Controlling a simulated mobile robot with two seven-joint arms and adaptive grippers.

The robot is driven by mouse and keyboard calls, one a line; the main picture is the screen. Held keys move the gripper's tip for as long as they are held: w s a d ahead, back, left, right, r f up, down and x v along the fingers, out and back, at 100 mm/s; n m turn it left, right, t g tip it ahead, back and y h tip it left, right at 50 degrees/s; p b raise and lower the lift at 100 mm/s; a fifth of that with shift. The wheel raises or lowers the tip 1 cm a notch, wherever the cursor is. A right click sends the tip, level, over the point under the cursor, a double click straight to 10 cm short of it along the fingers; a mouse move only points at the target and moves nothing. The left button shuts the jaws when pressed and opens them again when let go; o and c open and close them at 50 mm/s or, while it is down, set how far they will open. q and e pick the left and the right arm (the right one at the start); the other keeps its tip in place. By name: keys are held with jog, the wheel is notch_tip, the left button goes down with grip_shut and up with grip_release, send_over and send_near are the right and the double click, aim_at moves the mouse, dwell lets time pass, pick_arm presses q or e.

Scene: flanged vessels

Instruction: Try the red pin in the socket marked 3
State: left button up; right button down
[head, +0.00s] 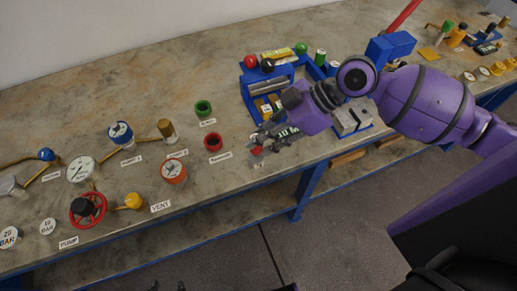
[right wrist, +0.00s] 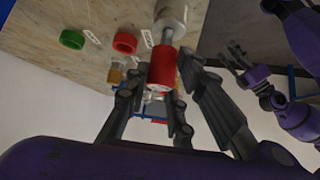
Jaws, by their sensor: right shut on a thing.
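My right gripper (head: 262,146) is shut on the red pin (right wrist: 163,68), near the front edge of the bench. In the right wrist view the pin's red body shows between the fingers (right wrist: 150,100), with a grey shank pointing away from the gripper. The shank's end meets or overlaps a pale grey cylinder (right wrist: 171,14); I cannot tell whether it is inside it. In the head view only a bit of red (head: 256,150) shows at the fingertips. No marking 3 is readable. My left gripper (right wrist: 238,63) is empty, its fingers apart, away from the bench.
A red ring (head: 213,142) and a green ring (head: 203,109) stand left of my right gripper, with labels. A blue rack (head: 246,92) stands behind it. Gauges (head: 82,169), a red handwheel (head: 88,209) and an orange-rimmed fitting (head: 173,170) fill the left bench.

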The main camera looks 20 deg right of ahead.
pick_arm(q)
jog(key=shift+r, duration=0.15)
pick_arm(e)
jog(key=shift+r, duration=0.15)
jog(key=shift+r, duration=0.3)
jog(key=shift+r+p, duration=0.4)
jog(key=shift+p, duration=0.15)
pick_arm(q)
jog(key=shift+w+r, duration=0.6)
jog(key=shift+r, duration=0.15)
jog(key=shift+w, duration=0.15)
pick_arm(e)
jog(key=shift+f, duration=0.25)
pick_arm(q)
jog(key=shift+s, duration=0.25)
jog(key=shift+s+f, duration=0.15)
jog(key=shift+s, duration=0.15)
jog(key=shift+w, duration=0.1)
